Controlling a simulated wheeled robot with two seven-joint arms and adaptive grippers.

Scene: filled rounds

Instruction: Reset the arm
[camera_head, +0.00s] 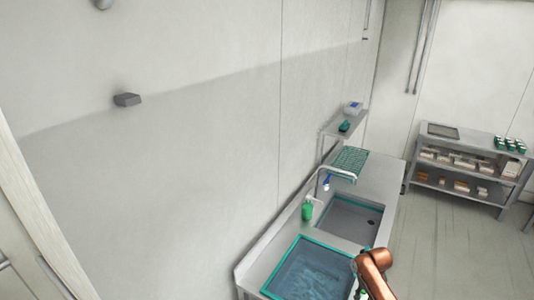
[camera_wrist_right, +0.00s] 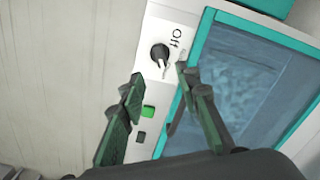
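My right arm (camera_head: 374,272) shows as a copper-coloured link at the bottom of the head view, beside the water-filled basin. My right gripper (camera_wrist_right: 160,80) is open in the wrist view, its two dark green-padded fingers apart with nothing between them. Past the fingertips is a white panel (camera_wrist_right: 153,25) with a black knob (camera_wrist_right: 160,55) beside the word "Off". A green button (camera_wrist_right: 148,111) and a dark button (camera_wrist_right: 141,136) lie below the knob, seen between the fingers. My left gripper is in neither view.
The teal-rimmed water basin (camera_head: 308,269) is beside an empty sink (camera_head: 350,217) with a faucet (camera_head: 338,172). A green bottle (camera_head: 307,210) stands by the wall. A green rack (camera_head: 350,159) lies behind. A stocked shelf unit (camera_head: 468,165) stands far right; the floor (camera_head: 450,250) before it is clear.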

